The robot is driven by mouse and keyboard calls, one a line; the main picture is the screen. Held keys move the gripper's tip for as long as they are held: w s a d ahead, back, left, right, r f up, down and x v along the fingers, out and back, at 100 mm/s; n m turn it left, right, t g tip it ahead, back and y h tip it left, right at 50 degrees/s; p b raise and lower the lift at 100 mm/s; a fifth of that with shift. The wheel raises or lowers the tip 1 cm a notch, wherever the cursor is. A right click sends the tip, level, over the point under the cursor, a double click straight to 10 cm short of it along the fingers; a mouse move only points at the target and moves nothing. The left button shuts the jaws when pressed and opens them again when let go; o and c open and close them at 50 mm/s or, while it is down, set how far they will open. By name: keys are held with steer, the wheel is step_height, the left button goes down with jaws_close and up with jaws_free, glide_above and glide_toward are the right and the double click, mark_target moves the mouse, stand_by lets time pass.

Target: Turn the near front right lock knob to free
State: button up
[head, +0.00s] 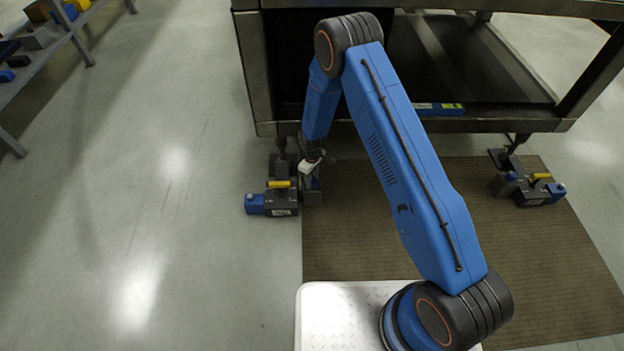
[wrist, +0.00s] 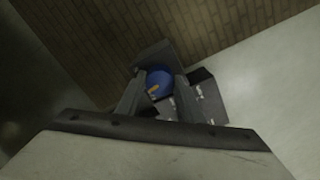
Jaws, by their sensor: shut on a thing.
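The lock knob is a round blue knob (wrist: 158,80) with a small orange mark, seen in the wrist view. My gripper (wrist: 159,96) is shut on it, one finger on each side. In the head view my gripper (head: 310,180) is low beside the left lock unit (head: 280,204), at its right side. This unit has a dark grey body, a yellow bar on top and a blue block on its left end. The knob is mostly hidden by my gripper in the head view. I cannot tell from the mark whether the knob stands at free.
A dark metal cart frame (head: 400,124) stands just behind and above my gripper. A similar lock unit (head: 535,190) sits on the right of the brown mat (head: 400,240). A shelf (head: 45,50) with boxes stands at far left. The floor left of the unit is clear.

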steer(key=m, duration=1)
steer(key=shift+m, duration=0.4)
stand_by(0.4)
steer(key=o, duration=1.1)
step_height(320, 180, up, 18)
steer(key=shift+f, duration=0.2)
